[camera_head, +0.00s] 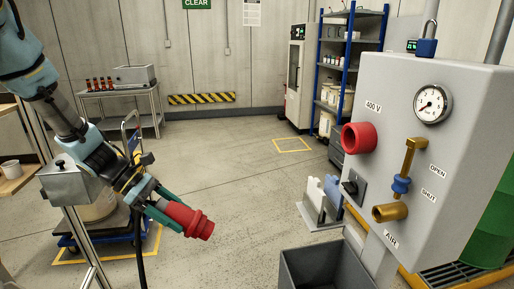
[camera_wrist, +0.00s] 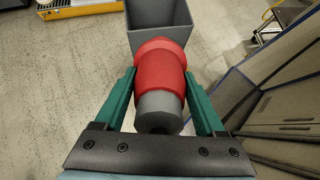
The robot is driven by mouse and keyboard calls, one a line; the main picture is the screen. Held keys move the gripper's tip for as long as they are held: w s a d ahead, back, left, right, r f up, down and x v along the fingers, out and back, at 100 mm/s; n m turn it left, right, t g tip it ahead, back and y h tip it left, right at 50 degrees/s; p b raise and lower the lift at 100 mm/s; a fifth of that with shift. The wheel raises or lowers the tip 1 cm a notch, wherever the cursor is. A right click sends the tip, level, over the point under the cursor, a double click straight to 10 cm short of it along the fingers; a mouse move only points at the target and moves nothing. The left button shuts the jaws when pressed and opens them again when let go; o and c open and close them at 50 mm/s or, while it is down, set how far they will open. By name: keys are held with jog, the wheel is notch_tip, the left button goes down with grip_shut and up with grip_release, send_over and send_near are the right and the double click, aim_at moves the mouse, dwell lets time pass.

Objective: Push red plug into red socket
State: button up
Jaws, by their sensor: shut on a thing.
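The red plug (camera_head: 188,220) is held in my gripper (camera_head: 166,208), left of centre in the head view and out in the air. My gripper is shut on it, with a green finger on each side; its front end points right and slightly down. In the wrist view the red plug (camera_wrist: 160,75) lies between the fingers of my gripper (camera_wrist: 160,92), with its grey rear part toward me. The red socket (camera_head: 358,138) is on the left part of the grey panel box, well apart from the plug to the right and higher. It does not show in the wrist view.
The panel box (camera_head: 460,140) also carries a gauge (camera_head: 432,104), a brass valve with a blue part (camera_head: 401,185), a brass air fitting (camera_head: 388,212) and a black switch (camera_head: 353,188). A grey open bin (camera_head: 325,270) stands below the panel. Between plug and socket the air looks clear.

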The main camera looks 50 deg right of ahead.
jog(key=s+d+r+n+g+h, duration=0.1)
jog(key=s+d+r+h, duration=0.1)
jog(key=s+d+r, duration=0.3)
jog(key=s+d+r+n+g+h, duration=0.1)
jog(key=s+d+r+h, duration=0.15)
jog(key=d, duration=0.35)
jog(key=h+b, duration=0.2)
jog(key=h, duration=0.1)
send_near(357, 138)
jog(key=shift+w+f, duration=1.4)
jog(key=shift+w, duration=0.65)
jog(key=shift+a+n+y, duration=0.1)
jog(key=shift+n+y, duration=0.15)
jog(key=shift+n, duration=0.05)
jog(key=shift+s+d+r, duration=0.15)
jog(key=shift+s+d, duration=0.1)
jog(key=shift+d, duration=0.1)
jog(key=shift+r+b+x, duration=0.2)
jog(key=shift+b+x, duration=0.4)
jog(key=shift+x, duration=0.5)
jog(key=shift+r+b+x, duration=0.15)
jog(key=shift+b+x, duration=0.45)
jog(key=shift+x, duration=0.55)
dwell(0.7)
